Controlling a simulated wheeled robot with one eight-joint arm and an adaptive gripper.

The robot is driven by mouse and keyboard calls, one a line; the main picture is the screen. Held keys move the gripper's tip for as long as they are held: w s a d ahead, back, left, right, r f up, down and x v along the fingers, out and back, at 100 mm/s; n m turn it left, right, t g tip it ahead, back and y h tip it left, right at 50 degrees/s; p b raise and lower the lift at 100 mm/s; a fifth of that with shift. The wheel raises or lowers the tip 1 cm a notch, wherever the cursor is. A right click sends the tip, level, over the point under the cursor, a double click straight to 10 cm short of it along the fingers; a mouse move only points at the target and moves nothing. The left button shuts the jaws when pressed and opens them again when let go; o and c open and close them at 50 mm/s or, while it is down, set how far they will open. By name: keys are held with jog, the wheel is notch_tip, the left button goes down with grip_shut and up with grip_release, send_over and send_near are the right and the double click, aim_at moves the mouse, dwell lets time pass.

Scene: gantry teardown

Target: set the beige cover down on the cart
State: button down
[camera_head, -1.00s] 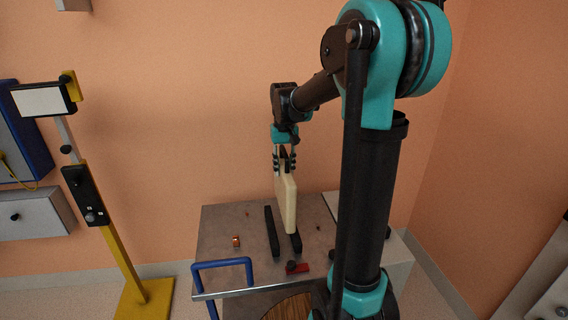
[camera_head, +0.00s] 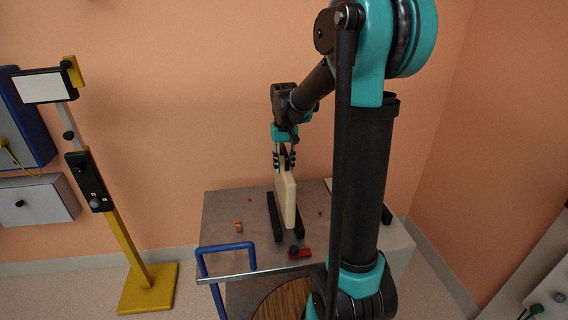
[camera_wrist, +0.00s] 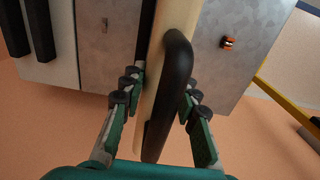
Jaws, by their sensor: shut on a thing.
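The beige cover (camera_head: 288,205) is a flat upright panel standing on edge at the grey cart (camera_head: 222,215). Its lower edge is between two black rails (camera_head: 275,217) on the cart top; I cannot tell whether it touches the surface. My gripper (camera_head: 284,161) is above it, shut on the cover's black handle. In the wrist view the cover (camera_wrist: 172,30) runs away from the camera, and its black handle (camera_wrist: 178,85) lies between the fingers of my gripper (camera_wrist: 158,105).
A small orange part (camera_head: 239,227) and a red clamp-like part (camera_head: 299,252) lie on the cart top. The cart has a blue handle (camera_head: 228,247) at its front left. A yellow stand (camera_head: 128,245) with a screen is at left. The orange wall is close behind.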

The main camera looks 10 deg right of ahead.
aim_at(284, 148)
jog(key=shift+f, duration=0.1)
dwell(0.3)
jog(key=shift+f, duration=3.2)
jog(key=c, duration=1.1)
grip_release()
jog(key=shift+o, duration=0.2)
notch_tip(284, 148, up, 12)
jog(key=shift+s, duration=0.1)
